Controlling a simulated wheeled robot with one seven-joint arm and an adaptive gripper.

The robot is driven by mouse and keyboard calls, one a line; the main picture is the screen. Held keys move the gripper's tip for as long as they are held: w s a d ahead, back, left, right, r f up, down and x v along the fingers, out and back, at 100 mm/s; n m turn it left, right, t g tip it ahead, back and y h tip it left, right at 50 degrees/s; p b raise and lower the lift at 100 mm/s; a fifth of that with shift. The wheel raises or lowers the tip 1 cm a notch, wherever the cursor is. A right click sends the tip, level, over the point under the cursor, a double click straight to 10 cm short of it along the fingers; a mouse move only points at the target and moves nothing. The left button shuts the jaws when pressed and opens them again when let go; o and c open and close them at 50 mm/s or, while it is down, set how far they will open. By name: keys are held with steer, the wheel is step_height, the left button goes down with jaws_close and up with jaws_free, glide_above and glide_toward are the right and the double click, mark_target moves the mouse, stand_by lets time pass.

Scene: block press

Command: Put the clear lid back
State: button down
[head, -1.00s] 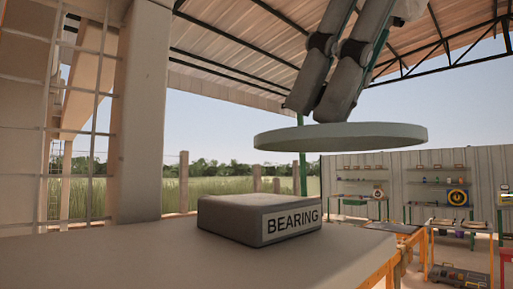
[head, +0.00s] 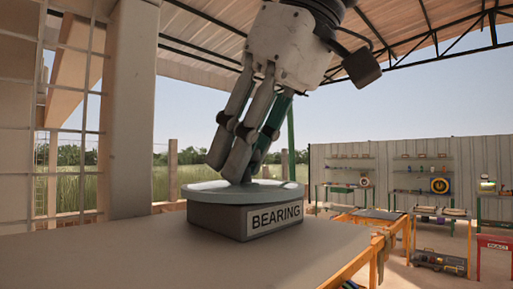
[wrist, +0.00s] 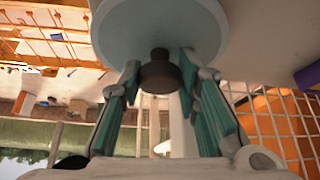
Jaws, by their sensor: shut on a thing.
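The lid (head: 205,190), a pale round disc, lies level over the grey box labelled BEARING (head: 225,221) in the head view. It looks to be on the box top or very close to it, and its rim overhangs the box at the left. My gripper (head: 236,172) comes down on the lid from above, tilted. In the wrist view the dark knob (wrist: 160,75) at the middle of the lid (wrist: 160,25) is between my fingers, which are shut on it. The knob is hidden by the fingers in the head view.
The box stands on a pale tabletop (head: 110,258) with bare room at the left and front. A post (head: 130,110) and wire mesh rise at the left behind it. Orange-framed benches (head: 385,225) stand farther off at the right.

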steer(key=shift+f, duration=0.1)
steer(key=c, duration=1.2)
jaws_free()
steer(key=shift+d+r, duration=0.2)
steer(key=shift+r, duration=0.35)
steer(key=p+v, duration=0.1)
steer(key=v, duration=1)
steer(key=shift+s, duration=0.2)
